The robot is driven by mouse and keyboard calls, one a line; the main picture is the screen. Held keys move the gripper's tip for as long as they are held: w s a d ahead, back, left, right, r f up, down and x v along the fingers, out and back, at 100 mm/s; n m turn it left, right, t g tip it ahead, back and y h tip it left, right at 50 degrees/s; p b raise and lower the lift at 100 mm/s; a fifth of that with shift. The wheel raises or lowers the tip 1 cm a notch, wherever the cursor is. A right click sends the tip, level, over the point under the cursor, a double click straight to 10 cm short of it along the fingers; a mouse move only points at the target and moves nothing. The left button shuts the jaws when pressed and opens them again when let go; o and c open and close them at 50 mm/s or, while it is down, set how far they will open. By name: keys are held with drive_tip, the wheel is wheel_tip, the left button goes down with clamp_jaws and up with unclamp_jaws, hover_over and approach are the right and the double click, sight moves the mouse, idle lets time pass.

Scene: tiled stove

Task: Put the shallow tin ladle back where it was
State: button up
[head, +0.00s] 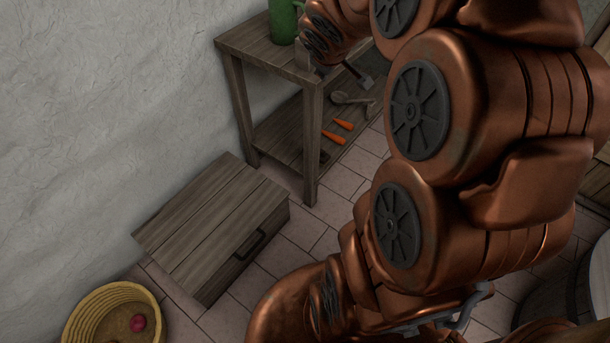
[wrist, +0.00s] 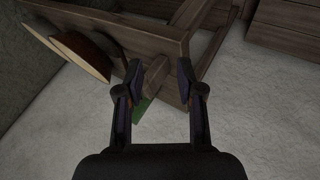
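A grey metal ladle (head: 342,97) with a small round bowl lies on the lower shelf of the wooden table in the head view, its handle pointing right. I cannot tell for sure that it is the shallow tin one. Just above it in the picture is a dark flat-ended tool (head: 365,81), partly covered by my arm. Wooden parts of furniture show beyond the fingers. In the head view my arm hides most of my gripper, near the table top. No ladle shows in the wrist view.
The wooden table (head: 248,46) stands by the wall, a green jug (head: 283,22) on top. Carrots (head: 334,137) lie on its lower shelf. A wooden chest (head: 210,215) and a wicker basket (head: 78,312) stand nearer. Round boards (wrist: 82,56) show in the wrist view.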

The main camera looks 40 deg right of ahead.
drive_tip(key=s+a+f+m+g+y, duration=0.1)
drive_tip(key=s+a+f+g+y, duration=0.1)
drive_tip(key=s+a, duration=0.6)
drive_tip(key=s+a+f+g+y, duration=0.1)
drive_tip(key=s+a+g, duration=0.3)
drive_tip(key=s+a, duration=0.5)
drive_tip(key=s+a+f+m+g+y, duration=0.1)
drive_tip(key=s+a+f+g+y, duration=0.1)
drive_tip(key=s+a, duration=0.7)
drive_tip(key=shift+s+f+m+g+y, duration=0.3)
drive_tip(key=shift+f+g, duration=0.2)
drive_tip(key=shift+f, duration=0.25)
